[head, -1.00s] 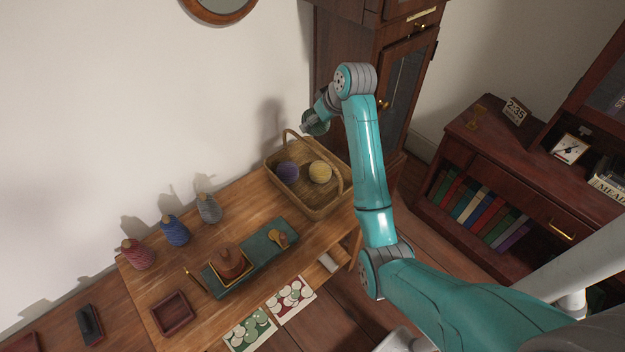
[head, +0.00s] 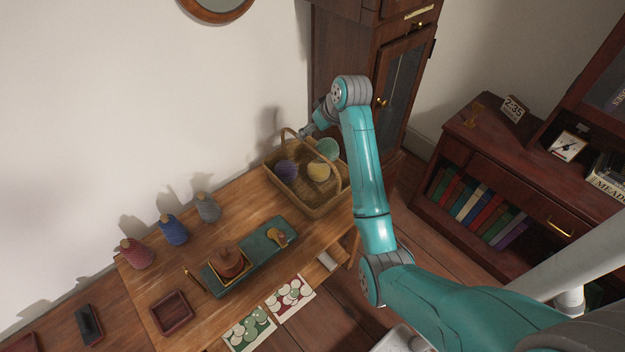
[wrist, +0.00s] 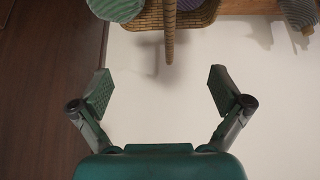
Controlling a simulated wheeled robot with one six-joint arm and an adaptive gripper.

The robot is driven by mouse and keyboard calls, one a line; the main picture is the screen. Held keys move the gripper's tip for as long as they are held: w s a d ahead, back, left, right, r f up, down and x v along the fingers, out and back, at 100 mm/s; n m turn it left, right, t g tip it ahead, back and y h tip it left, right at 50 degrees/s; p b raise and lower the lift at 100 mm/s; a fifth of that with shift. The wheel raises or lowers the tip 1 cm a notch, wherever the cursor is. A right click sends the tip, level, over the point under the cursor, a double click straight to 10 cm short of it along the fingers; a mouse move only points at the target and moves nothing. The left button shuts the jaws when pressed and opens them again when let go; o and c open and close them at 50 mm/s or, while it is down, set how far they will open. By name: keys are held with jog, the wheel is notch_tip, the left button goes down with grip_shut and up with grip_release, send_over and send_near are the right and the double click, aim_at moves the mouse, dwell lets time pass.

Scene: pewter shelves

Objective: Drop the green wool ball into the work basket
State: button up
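The green wool ball (head: 327,149) is at the far right corner of the work basket (head: 322,209), beside the yellow ball (head: 318,171). A purple ball (head: 286,170) lies in the basket's left part. My gripper (head: 304,132) is above the far side of the basket, apart from the green ball. In the wrist view my gripper (wrist: 160,88) has its fingers spread with nothing between them. The green ball (wrist: 115,7) shows at that view's top edge, by the basket's woven wall (wrist: 145,19) and handle (wrist: 169,38).
Red, blue and grey thread cones (head: 207,208) stand along the wall on the wooden table (head: 160,275). A teal tray (head: 262,243) lies in front of them. A tall dark cabinet (head: 345,55) stands behind the basket. The arched handle (head: 338,178) rises over the basket.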

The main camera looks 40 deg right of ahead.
jog(key=v, duration=1.2)
dwell(0.3)
jog(key=s+a+f+t, duration=0.1)
jog(key=s+a+f, duration=0.2)
jog(key=a+f, duration=0.25)
jog(key=s+a+f+m+t, duration=0.1)
jog(key=s+a+f, duration=0.1)
jog(key=a+f, duration=0.35)
jog(key=s+a+f+t, duration=0.1)
jog(key=s+a+f, duration=0.2)
jog(key=f, duration=0.5)
jog(key=s+a+f+t+h, duration=0.1)
jog(key=s+a+f, duration=0.15)
jog(key=s, duration=0.35)
jog(key=s+a+f, duration=0.2)
jog(key=s+a, duration=0.2)
jog(key=s, duration=0.2)
jog(key=s+a+r+t, duration=0.1)
jog(key=s+a+r, duration=0.1)
jog(key=s+r, duration=0.2)
jog(key=s+a+r+t, duration=0.1)
jog(key=s+r, duration=0.3)
jog(key=s, duration=0.7)
jog(key=s+a+r+n+t+y, duration=0.1)
jog(key=s+a+r+t, duration=0.1)
jog(key=s, duration=0.6)
notch_tip(320, 180, up, 3)
jog(key=shift+a+f, duration=0.25)
jog(key=shift+a, duration=0.3)
